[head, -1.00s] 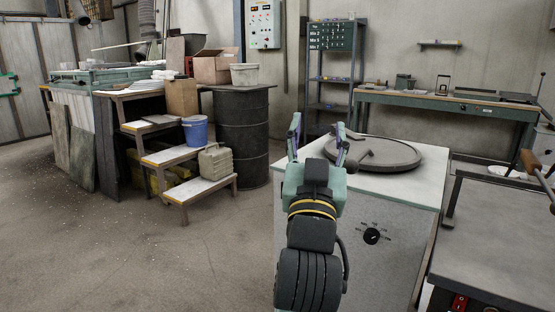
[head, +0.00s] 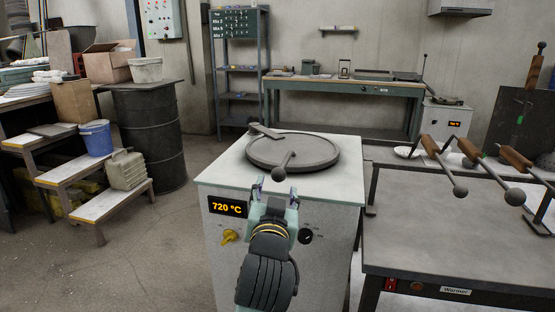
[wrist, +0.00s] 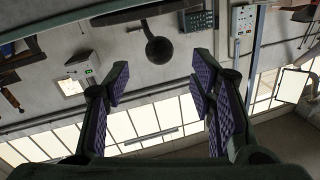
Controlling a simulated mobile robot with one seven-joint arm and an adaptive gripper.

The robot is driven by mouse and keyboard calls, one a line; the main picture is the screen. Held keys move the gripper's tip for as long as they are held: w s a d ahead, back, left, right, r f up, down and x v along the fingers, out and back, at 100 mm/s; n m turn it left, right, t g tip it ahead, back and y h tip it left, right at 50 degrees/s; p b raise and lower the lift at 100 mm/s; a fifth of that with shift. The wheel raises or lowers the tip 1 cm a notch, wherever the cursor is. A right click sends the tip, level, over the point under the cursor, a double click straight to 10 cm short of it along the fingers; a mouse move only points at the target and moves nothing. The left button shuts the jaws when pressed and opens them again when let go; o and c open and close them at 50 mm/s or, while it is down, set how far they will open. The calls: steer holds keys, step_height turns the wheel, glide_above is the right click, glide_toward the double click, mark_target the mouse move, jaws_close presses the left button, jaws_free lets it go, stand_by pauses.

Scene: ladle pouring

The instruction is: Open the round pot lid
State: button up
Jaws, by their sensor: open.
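The round grey pot lid (head: 318,152) lies flat on top of the white furnace (head: 215,176). A dark handle rod with a ball end (head: 279,174) sticks out from the lid toward me. My gripper (head: 276,194) is open and empty in front of the furnace's near edge, just short of the ball in the head view. In the wrist view the ball (wrist: 160,50) shows beyond and between the two spread fingers, not touching them. The inside of the pot is hidden under the lid.
A dark warmer table (head: 440,250) with several wooden-handled ladles (head: 437,150) stands right of the furnace. A green workbench (head: 345,87) and a shelf stand behind. A black barrel (head: 147,135) and steps are at left, with open floor before them.

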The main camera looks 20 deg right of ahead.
mark_target(278, 179)
steer(key=shift+w+d+r+p, duration=0.15)
steer(key=shift+w+r+p, duration=0.15)
steer(key=shift+p, duration=0.95)
steer(key=x, duration=0.2)
steer(key=p+x, duration=0.1)
steer(key=x, duration=0.5)
steer(key=shift+f, duration=0.3)
steer(key=shift+c, duration=0.2)
jaws_close()
